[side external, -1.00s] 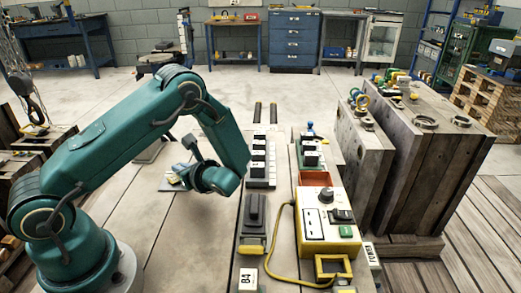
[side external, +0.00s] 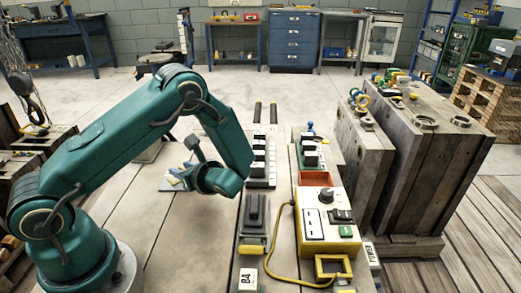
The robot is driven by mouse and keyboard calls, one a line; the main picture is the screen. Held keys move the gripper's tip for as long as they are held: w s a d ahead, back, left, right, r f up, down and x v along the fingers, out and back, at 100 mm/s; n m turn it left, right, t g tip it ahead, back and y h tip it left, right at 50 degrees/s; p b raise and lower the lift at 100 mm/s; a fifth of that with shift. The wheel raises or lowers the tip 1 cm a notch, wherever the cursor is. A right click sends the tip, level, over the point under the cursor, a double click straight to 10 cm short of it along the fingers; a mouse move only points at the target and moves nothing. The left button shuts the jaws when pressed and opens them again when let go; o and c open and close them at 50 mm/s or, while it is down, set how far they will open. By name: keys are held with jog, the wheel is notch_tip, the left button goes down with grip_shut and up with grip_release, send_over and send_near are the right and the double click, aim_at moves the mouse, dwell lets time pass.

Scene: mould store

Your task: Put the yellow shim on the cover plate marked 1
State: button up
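My gripper (side external: 183,174) is low over the table, left of the rail of dark blocks, beside a small group of flat pieces (side external: 172,184). These pieces show pale, blue and yellow colours. They are too small and too covered by my wrist to pick out the yellow shim for sure. The fingers are too small to tell open from shut. Several dark blocks with white tags stand in a row (side external: 259,158) right of my wrist. The tags are too small to read, so I cannot tell which plate is marked 1.
A yellow control box (side external: 325,222) with a yellow cable stands to the right, with a red-brown tray (side external: 315,179) behind it. A tag marked B4 (side external: 247,279) is at the front. The pale table left of my wrist is mostly bare.

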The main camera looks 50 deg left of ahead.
jog(key=v, duration=0.9)
jog(key=shift+d+r, duration=0.1)
jog(key=shift+d, duration=0.25)
jog(key=shift+d+r, duration=0.3)
jog(key=shift+d, duration=0.15)
jog(key=shift+s+r+n+h, duration=0.3)
jog(key=shift+n, duration=0.1)
jog(key=s+d+r+n+t+h, duration=0.5)
jog(key=s+d+r+n+h, duration=0.4)
jog(key=n, duration=0.8)
jog(key=shift+s+d+r+t+h, duration=0.15)
jog(key=shift+d+r+t+h, duration=0.25)
jog(key=shift+h, duration=1.5)
jog(key=shift+r, duration=0.1)
